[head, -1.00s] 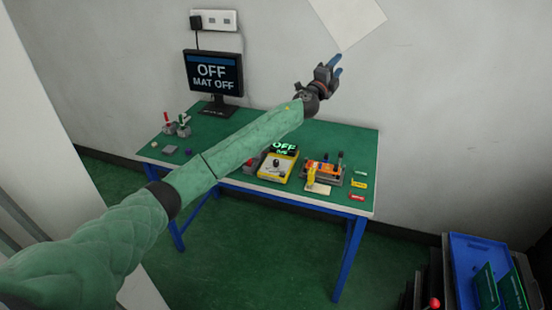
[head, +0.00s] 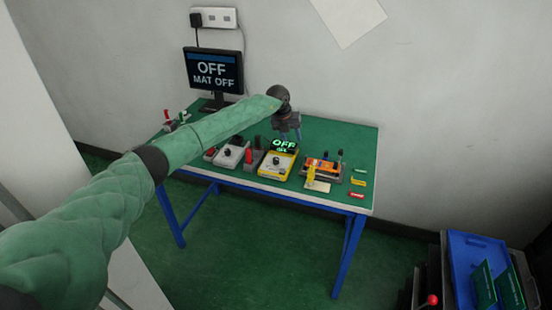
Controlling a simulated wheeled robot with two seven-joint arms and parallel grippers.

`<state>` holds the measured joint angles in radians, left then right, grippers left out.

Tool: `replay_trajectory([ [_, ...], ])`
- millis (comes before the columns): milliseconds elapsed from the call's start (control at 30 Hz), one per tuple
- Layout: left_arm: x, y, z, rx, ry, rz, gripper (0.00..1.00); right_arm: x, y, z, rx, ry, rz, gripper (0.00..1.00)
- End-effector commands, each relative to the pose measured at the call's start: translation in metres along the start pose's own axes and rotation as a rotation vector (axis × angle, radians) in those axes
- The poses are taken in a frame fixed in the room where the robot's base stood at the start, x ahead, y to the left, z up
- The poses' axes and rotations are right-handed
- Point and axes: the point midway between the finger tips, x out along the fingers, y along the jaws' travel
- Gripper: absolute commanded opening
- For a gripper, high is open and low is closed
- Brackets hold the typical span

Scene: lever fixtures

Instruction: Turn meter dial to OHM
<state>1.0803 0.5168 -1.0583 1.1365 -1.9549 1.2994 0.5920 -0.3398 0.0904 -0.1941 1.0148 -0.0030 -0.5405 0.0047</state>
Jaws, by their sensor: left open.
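The yellow meter (head: 268,171) stands near the front edge of the green bench. Its lit green display (head: 283,144) reads OFF, with a smaller line below that I cannot read. Its dark round dial (head: 276,161) is on the light face; its pointer direction is too small to tell. Whether the fingers touch the meter cannot be told. My right gripper is not in view.
A grey box with a knob (head: 230,155) and red-and-black upright parts (head: 250,157) stand left of the meter. An orange device (head: 322,166) stands right, beside small coloured labels (head: 358,182). The bench's back right is clear.

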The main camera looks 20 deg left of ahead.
Motion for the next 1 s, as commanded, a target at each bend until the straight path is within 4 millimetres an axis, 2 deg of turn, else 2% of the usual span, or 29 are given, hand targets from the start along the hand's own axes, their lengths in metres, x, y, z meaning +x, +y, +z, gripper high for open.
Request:
replay_trajectory([
  [100,0.001,0.031,-0.016,-0.051,0.089,0.140,0.44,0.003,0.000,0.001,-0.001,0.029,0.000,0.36],
  [233,-0.003,0.049,-0.028,-0.098,0.152,0.233,0.44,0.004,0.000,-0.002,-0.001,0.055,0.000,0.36],
  [467,0.000,0.058,-0.036,-0.125,0.182,0.274,0.44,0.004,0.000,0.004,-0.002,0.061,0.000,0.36],
  [1000,0.059,0.072,-0.048,-0.123,0.181,0.270,0.44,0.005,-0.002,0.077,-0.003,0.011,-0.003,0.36],
])
